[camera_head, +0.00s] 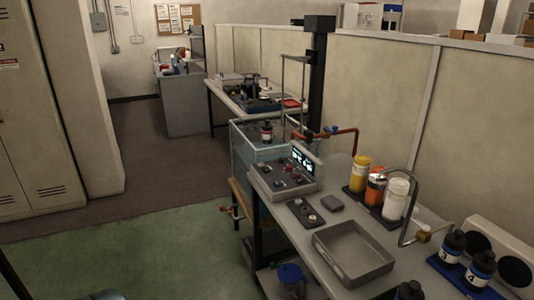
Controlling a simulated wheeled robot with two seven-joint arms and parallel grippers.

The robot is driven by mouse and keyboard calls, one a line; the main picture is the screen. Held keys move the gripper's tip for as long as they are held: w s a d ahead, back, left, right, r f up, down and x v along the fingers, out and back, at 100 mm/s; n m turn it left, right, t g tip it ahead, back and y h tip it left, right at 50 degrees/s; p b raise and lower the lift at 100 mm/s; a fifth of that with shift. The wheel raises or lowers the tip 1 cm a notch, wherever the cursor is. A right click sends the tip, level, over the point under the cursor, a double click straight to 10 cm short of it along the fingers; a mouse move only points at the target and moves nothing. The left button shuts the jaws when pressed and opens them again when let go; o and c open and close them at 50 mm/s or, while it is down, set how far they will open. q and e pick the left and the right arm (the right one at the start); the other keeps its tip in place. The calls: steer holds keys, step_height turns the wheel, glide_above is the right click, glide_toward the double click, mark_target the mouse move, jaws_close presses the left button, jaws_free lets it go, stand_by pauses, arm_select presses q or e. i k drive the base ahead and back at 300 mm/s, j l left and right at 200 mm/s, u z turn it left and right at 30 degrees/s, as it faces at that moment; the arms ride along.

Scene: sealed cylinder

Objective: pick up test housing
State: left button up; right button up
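Dark cylinders with black caps and white labels, which look like the test housings, show in several places. Two stand at the lower right, one (453,246) behind the other (479,268), on a blue-edged rack (447,273). The black top of a similar one (410,290) shows at the bottom edge, mostly cut off. Another small dark capped cylinder (267,132) is at the glass-walled tank (243,158). I cannot tell which one is the task's test housing. Neither gripper is in view.
An empty grey tray (353,262) lies on the bench, near a control box (290,177) with a lit screen. Yellow, orange and white bottles (396,199) stand beside a bent grey pipe (414,178). A partition (390,110) runs behind. Green floor (120,252) at left is clear.

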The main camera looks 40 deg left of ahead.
mark_target(268, 129)
steer(key=i+j, duration=0.15)
steer(key=j, duration=0.4)
steer(key=i+j, duration=0.15)
steer(key=j, duration=0.45)
steer(key=i+j, duration=0.15)
steer(key=j, duration=0.4)
steer(key=i+j, duration=0.15)
steer(key=j, duration=0.45)
steer(key=i+j, duration=0.15)
steer(key=j, duration=0.4)
steer(key=i+j, duration=0.15)
steer(key=j, duration=0.4)
steer(key=i+j, duration=0.2)
steer(key=j, duration=0.4)
steer(key=i+j+z, duration=0.1)
steer(key=j, duration=0.45)
